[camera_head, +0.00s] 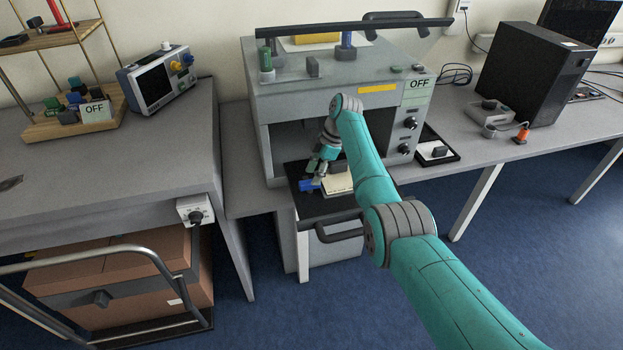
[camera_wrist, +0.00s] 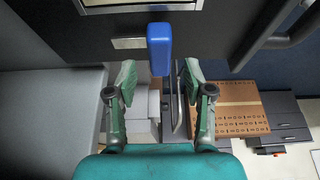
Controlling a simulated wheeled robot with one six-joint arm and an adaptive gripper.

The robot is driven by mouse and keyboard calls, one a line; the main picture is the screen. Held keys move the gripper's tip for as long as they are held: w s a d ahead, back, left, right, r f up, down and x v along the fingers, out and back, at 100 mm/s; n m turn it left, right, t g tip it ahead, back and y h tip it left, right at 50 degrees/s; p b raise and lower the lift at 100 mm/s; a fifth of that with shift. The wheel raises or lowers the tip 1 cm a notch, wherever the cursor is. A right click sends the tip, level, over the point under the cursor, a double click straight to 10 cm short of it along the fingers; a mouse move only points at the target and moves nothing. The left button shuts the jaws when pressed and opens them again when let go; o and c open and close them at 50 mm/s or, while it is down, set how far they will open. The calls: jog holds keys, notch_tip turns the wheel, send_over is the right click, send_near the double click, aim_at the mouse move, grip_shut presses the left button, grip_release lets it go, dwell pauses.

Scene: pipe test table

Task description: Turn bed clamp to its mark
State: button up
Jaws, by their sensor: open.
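The bed clamp appears as a blue lever (camera_head: 308,186) at the left of the dark pulled-out bed (camera_head: 316,208) of the grey machine. In the wrist view the blue lever (camera_wrist: 159,46) points towards me, and its near end lies between the two fingertips in the picture. My gripper (camera_head: 318,167) is over the lever's end in the head view. In the wrist view my gripper (camera_wrist: 158,82) is open, with a gap on both sides of the lever. I cannot tell whether a finger touches it. I cannot make out a mark for the clamp.
A pale block (camera_head: 338,183) lies on the bed, right of the lever. A dark handle bar (camera_head: 330,221) runs along the bed's front. A grey bench (camera_head: 120,165) stands at the left.

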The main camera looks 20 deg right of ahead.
jog(key=v, duration=0.9)
